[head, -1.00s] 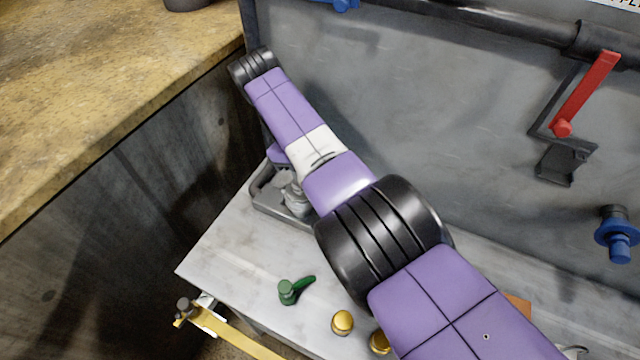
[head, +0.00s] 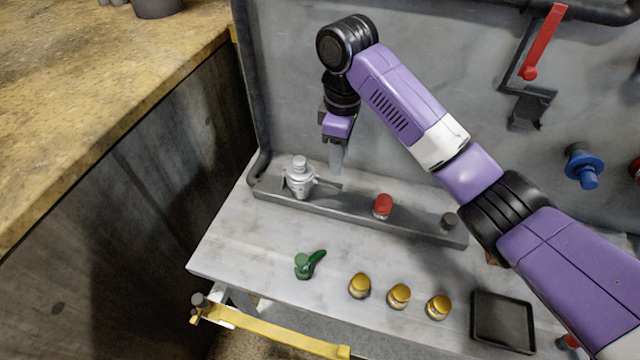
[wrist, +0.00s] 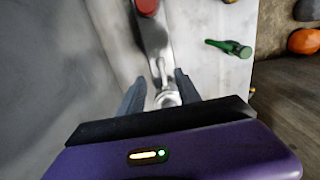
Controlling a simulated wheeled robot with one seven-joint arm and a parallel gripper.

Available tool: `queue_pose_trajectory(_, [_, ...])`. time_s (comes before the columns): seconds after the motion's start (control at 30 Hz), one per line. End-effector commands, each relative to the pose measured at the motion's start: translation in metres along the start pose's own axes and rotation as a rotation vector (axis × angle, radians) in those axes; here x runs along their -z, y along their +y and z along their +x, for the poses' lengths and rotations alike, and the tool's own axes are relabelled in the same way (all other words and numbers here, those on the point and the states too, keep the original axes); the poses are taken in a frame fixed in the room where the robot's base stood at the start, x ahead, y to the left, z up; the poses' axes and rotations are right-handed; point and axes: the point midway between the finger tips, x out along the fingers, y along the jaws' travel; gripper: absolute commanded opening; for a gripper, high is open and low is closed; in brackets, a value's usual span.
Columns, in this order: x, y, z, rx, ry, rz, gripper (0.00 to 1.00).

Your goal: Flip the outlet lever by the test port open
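A silver valve (head: 299,178) with a thin grey lever (head: 328,184) pointing right stands at the left end of a narrow grey tray. In the wrist view the valve (wrist: 168,98) shows between the finger lines, with its lever (wrist: 161,70) pointing up the picture. A green lever (head: 312,262) lies lower on the bench top; it also shows in the wrist view (wrist: 230,47). No readable label shows which is by the test port. My gripper (head: 336,168) points down behind and above the silver lever. Its fingers (wrist: 160,88) are apart, with nothing visibly held.
The tray (head: 420,230) also carries a red knob (head: 383,206) and a dark knob (head: 450,221). Three yellow knobs (head: 399,296) and a black square tray (head: 503,322) are in front. A grey wall with a red lever (head: 545,42) and a blue fitting (head: 584,166) stands behind.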

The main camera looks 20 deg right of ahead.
Motion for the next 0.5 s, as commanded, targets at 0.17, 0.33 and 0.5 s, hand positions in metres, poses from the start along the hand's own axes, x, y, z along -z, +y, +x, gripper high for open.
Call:
queue_pose_trajectory(0.17, [-0.001,-0.001,0.017,0.004,0.002,0.0,0.4])
queue_pose_trajectory(0.33, [-0.002,-0.001,0.041,0.004,-0.001,0.001,0.4])
queue_pose_trajectory(0.5, [-0.002,-0.001,0.064,0.003,-0.001,0.0,0.4])
